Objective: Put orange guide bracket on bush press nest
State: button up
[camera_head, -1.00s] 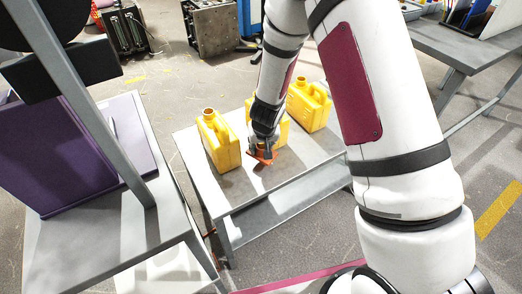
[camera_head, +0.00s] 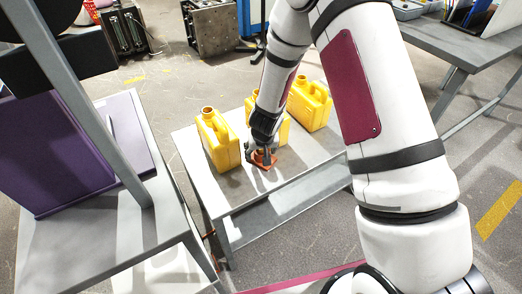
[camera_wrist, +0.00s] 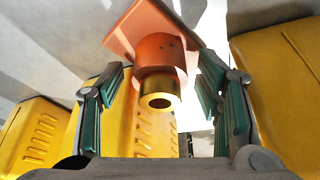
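The orange guide bracket (camera_head: 264,162) lies on the grey table in front of the yellow cans. In the wrist view the bracket (camera_wrist: 160,50) shows a square flange and a round boss ending in a brass-coloured ring (camera_wrist: 159,92). My gripper (camera_head: 263,154) is over the bracket. In the wrist view my gripper's fingers (camera_wrist: 164,92) stand open on either side of the boss, with a gap visible on both sides. A purple panel-like unit (camera_head: 55,150) stands on the left table; I cannot tell whether it holds the bush press nest.
Yellow jerry cans (camera_head: 219,141) (camera_head: 310,104) stand close behind and beside my gripper, on the grey table (camera_head: 235,190). A grey post (camera_head: 95,110) rises at the left table (camera_head: 100,235). Another table (camera_head: 475,50) is at the upper right. The table's front strip is clear.

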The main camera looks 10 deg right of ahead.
jog(key=shift+r, duration=0.15)
jog(key=p+v, duration=0.4)
jog(key=v, duration=0.8)
jog(key=shift+r, duration=0.1)
